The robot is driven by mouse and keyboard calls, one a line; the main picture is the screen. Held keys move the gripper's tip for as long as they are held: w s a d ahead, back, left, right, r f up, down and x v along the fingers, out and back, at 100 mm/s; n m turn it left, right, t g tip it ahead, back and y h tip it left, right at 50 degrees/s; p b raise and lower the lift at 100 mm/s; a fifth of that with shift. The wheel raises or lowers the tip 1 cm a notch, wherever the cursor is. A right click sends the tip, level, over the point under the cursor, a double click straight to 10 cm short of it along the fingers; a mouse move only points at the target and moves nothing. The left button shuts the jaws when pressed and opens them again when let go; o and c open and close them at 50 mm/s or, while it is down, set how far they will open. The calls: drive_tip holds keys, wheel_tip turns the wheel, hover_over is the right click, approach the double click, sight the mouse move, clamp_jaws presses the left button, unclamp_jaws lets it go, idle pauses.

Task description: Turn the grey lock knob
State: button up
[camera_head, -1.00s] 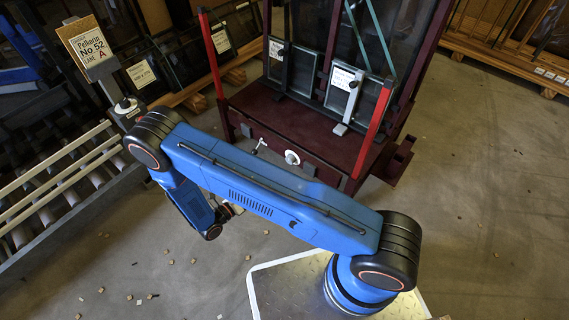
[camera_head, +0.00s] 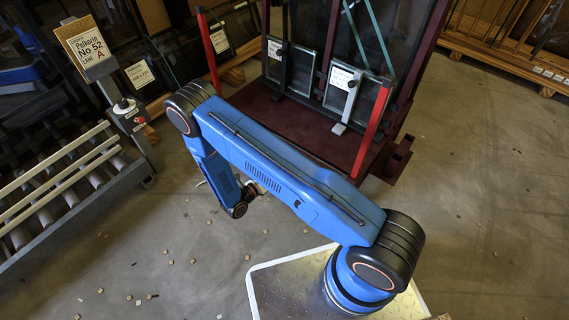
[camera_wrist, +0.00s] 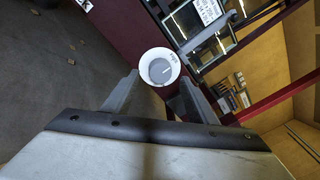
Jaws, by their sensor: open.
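The grey lock knob (camera_wrist: 160,71) shows in the wrist view as a grey disc with a pale line on it. It sits inside a round white dial (camera_wrist: 172,57) with small dark lettering on its rim. The dial is on the dark red frame (camera_wrist: 128,22). My gripper (camera_wrist: 158,77) is open, with one finger to the lower left and one to the lower right of the dial. Nothing is held between the fingers. I cannot tell how far the fingertips are from the knob. In the head view my blue arm hides the knob.
In the head view the dark red rack (camera_head: 262,108) carries glass panes (camera_head: 294,68) and red posts (camera_head: 371,130). A roller conveyor (camera_head: 70,178) with a control box (camera_head: 126,111) stands at the left. Small blocks are scattered on the concrete floor (camera_head: 480,210), which is otherwise open at right.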

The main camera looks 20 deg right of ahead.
drive_tip(key=shift+x, duration=2.15)
drive_tip(key=c, duration=1.1)
